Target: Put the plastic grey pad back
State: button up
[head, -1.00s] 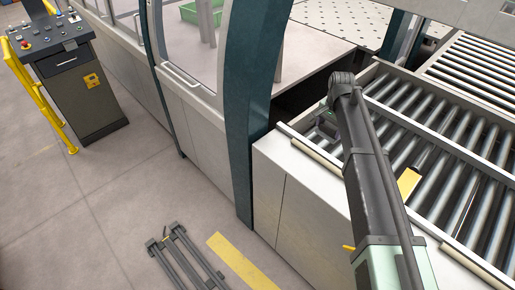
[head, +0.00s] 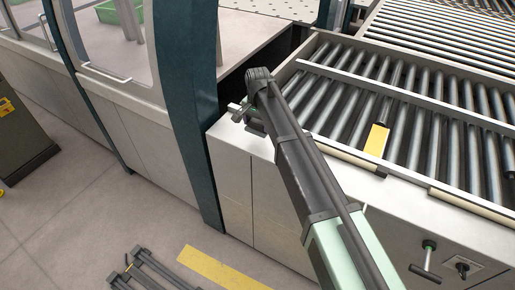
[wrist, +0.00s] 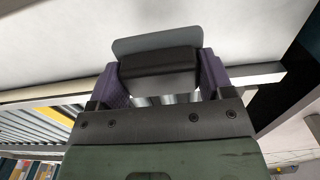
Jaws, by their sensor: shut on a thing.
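The grey pad (wrist: 157,40) shows in the wrist view as a flat light-grey plate with rounded corners and a dark grey block (wrist: 158,66) against it. My gripper (wrist: 160,78) has purple fingers, one on each side of the dark block, shut on the pad. In the head view my gripper (head: 244,113) is at the left end of the white roller-table cabinet, near the teal post. The pad is too small and too covered there to make out clearly.
The roller conveyor (head: 350,95) with a yellow strip (head: 376,140) lies right of my arm. The teal post (head: 190,120) stands close on the left. A dark gap (head: 262,68) lies behind the gripper.

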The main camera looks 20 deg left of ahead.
aim_at(258, 132)
notch_tip(258, 132, down, 5)
jog(key=b, duration=0.4)
jog(key=shift+f, duration=0.2)
jog(key=shift+r, duration=0.35)
jog(key=shift+f, duration=0.25)
jog(key=o, duration=0.8)
jog(key=shift+r, duration=0.1)
jog(key=shift+r, duration=0.1)
notch_tip(258, 132, up, 12)
jog(key=p, duration=1.2)
jog(key=shift+r+p, duration=0.25)
jog(key=shift+p, duration=0.05)
jog(key=shift+f, duration=0.2)
